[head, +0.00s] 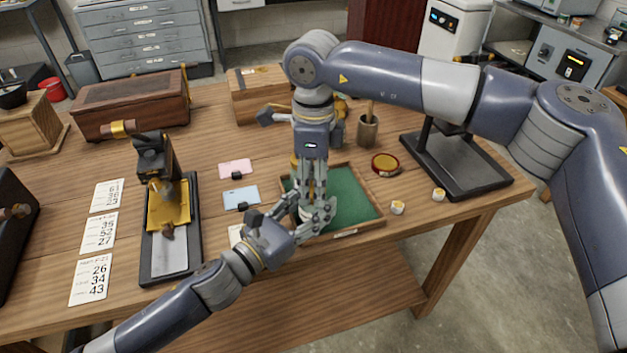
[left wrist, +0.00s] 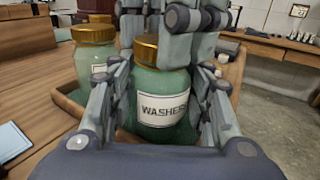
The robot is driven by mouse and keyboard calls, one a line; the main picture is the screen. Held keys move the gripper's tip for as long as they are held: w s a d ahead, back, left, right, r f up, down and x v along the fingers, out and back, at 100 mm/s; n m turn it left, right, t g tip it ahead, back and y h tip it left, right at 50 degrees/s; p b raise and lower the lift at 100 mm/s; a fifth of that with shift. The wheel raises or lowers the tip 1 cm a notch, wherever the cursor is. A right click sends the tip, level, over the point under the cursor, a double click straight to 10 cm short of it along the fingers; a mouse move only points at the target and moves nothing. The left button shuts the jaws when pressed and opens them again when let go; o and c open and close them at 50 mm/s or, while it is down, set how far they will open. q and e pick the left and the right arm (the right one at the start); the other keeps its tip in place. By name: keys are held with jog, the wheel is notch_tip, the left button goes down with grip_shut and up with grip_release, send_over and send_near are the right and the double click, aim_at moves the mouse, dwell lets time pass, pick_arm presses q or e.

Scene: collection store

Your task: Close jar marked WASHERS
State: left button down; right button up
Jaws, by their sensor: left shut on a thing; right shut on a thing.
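The jar marked WASHERS (left wrist: 163,108) stands upright in the middle of the left wrist view, greenish glass with a white label. A gold lid (left wrist: 160,52) sits on its mouth; I cannot tell how tightly. My left gripper (head: 308,218) is shut on the jar's body, one finger on each side of the label. My right gripper (head: 311,194) points down from above, shut on the lid. It also shows in the left wrist view (left wrist: 170,20), behind and over the lid. In the head view, the grippers hide most of the jar.
A second gold-lidded jar (left wrist: 93,58) stands close to the left. A green-lined wooden tray (head: 352,232) lies under the grippers. A round red and gold tin (head: 385,164), a brown cup (head: 368,131) and two small white pieces (head: 397,208) are on the right. Cards (head: 241,196) lie left.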

jog(key=m, duration=0.8)
jog(key=shift+m, duration=0.4)
jog(key=o, duration=1.2)
jog(key=shift+o, duration=0.2)
notch_tip(320, 180, up, 12)
